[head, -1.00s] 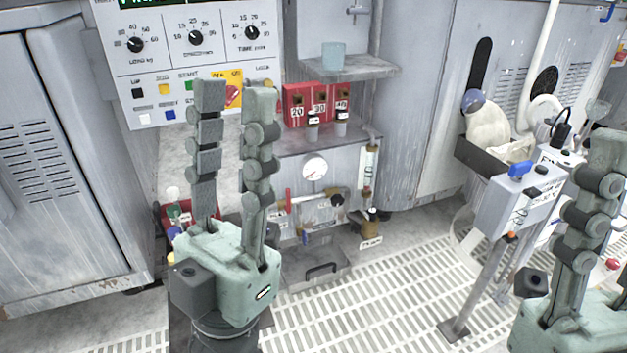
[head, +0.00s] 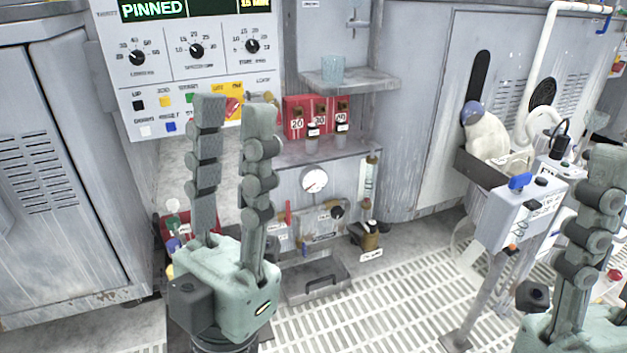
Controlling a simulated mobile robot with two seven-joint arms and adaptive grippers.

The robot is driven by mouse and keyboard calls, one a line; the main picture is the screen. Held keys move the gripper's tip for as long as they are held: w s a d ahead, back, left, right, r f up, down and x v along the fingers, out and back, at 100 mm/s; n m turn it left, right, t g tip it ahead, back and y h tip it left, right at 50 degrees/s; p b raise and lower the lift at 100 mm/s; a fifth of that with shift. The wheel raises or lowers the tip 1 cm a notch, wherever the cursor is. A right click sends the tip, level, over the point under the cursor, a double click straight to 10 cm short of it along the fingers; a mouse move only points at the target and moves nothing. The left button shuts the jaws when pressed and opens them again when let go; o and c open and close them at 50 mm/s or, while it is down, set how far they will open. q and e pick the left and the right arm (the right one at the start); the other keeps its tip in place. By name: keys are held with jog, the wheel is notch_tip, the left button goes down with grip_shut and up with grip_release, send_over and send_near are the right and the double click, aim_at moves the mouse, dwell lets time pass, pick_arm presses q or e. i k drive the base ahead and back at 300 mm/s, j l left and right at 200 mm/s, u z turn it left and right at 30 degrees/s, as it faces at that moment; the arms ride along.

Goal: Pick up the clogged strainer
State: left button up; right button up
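I cannot make out the clogged strainer with certainty. A clear-fronted box (head: 322,222) with fittings sits low on the grey cabinet under the round gauge (head: 314,180), and its contents are too small to tell. My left gripper (head: 233,101) points upward in front of the control panel, its two fingers apart with nothing between them. It hides part of the panel's lower edge and the wall behind. My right gripper (head: 603,160) is at the right edge, partly cut off, and I see no object in it.
A control panel (head: 150,100) reads "PINNED". Red numbered holders (head: 295,112) stand on a ledge below a shelf with a cup (head: 333,68). A pedestal box (head: 515,215) stands right. Grated floor (head: 400,290) lies between.

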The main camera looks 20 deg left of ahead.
aim_at(371, 229)
jog(key=i+j+z, duration=0.5)
jog(key=i, duration=0.75)
